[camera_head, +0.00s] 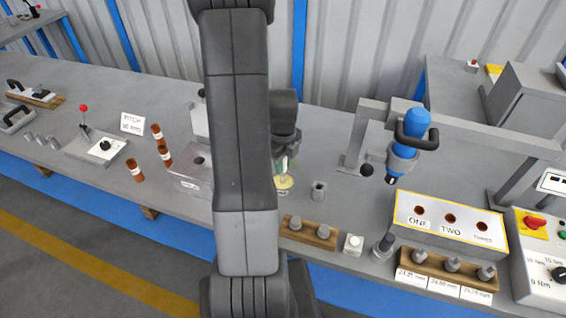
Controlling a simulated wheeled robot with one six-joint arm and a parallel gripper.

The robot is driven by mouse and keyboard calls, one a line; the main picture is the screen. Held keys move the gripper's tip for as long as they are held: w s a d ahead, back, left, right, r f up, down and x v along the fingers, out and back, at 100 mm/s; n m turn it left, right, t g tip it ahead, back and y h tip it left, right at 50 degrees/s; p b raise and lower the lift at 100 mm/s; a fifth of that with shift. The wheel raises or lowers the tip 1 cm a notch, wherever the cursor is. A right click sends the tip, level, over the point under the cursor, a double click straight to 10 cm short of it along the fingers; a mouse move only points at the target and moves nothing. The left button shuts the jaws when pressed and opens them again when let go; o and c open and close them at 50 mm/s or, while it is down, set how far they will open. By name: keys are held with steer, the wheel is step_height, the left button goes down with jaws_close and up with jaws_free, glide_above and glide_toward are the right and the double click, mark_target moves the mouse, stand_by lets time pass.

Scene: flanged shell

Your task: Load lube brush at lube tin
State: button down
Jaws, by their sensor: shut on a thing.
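My gripper (284,160) is behind my arm link, pointing down over the bench, and is partly hidden. It is shut on what looks like the lube brush, but the brush is too small and covered to make out. A small round tin with a pale yellow top, apparently the lube tin (284,184), sits on the bench directly below my gripper. Whether the brush touches the tin or is inside it cannot be told.
A grey block (190,182) and several brown bottles (160,150) stand left of my arm. A grey cylinder (319,190) stands close right of the tin. A wooden rack (310,234) is in front. A blue-topped tool (414,130) hangs on a stand at right.

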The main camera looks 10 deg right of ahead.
stand_by(0.4)
steer(key=shift+r+p, duration=2.45)
steer(key=shift+r, duration=1.05)
steer(key=shift+f, duration=0.1)
